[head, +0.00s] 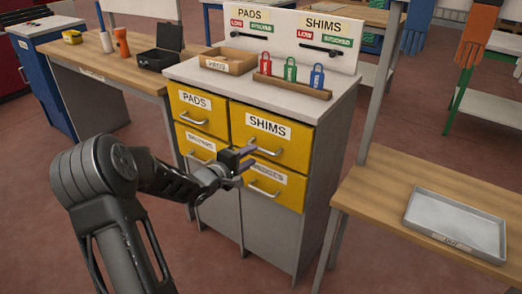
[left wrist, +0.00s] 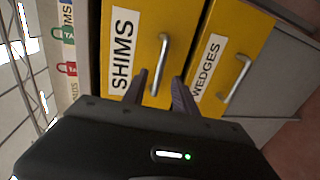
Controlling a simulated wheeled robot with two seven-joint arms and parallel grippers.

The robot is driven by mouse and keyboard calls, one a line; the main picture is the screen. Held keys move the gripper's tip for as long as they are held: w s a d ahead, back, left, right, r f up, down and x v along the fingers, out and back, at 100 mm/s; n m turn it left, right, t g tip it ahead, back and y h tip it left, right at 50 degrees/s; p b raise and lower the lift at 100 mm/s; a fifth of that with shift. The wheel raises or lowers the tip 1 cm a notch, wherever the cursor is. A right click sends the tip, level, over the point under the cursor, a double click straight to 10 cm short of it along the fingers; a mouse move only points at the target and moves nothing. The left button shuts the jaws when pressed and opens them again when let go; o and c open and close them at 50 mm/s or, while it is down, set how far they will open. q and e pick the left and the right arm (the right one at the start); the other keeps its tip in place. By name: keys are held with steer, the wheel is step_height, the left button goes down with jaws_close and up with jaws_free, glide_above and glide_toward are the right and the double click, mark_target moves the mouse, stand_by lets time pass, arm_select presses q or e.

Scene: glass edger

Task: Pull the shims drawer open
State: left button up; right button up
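The yellow shims drawer (head: 240,123) is at the upper right of the cabinet, and its front looks flush with the cabinet. It also shows in the left wrist view (left wrist: 138,22), with a silver bar handle (left wrist: 164,58). My left gripper (head: 250,160) is at the drawer's lower front, its fingers apart and nothing held. In the left wrist view the handle lies ahead, lined up with the gap between the fingers (left wrist: 160,84). I cannot tell whether the fingertips reach around it. My right gripper is not in view.
The wedges drawer (head: 285,193) is just below, with its own handle. The pads drawer (head: 190,115) is to the left. A rack of coloured tags (head: 310,91) and a wooden tray (head: 240,62) stand on top. A wooden table (head: 385,190) with a grey tray (head: 455,222) is at right.

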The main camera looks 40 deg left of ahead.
mark_target(261, 149)
arm_select(q)
steer(key=w, duration=0.4)
steer(key=w+f, duration=0.1)
steer(key=w, duration=0.1)
steer(key=shift+w+a+f, duration=0.1)
steer(key=shift+w, duration=0.15)
jaws_close()
stand_by(1.2)
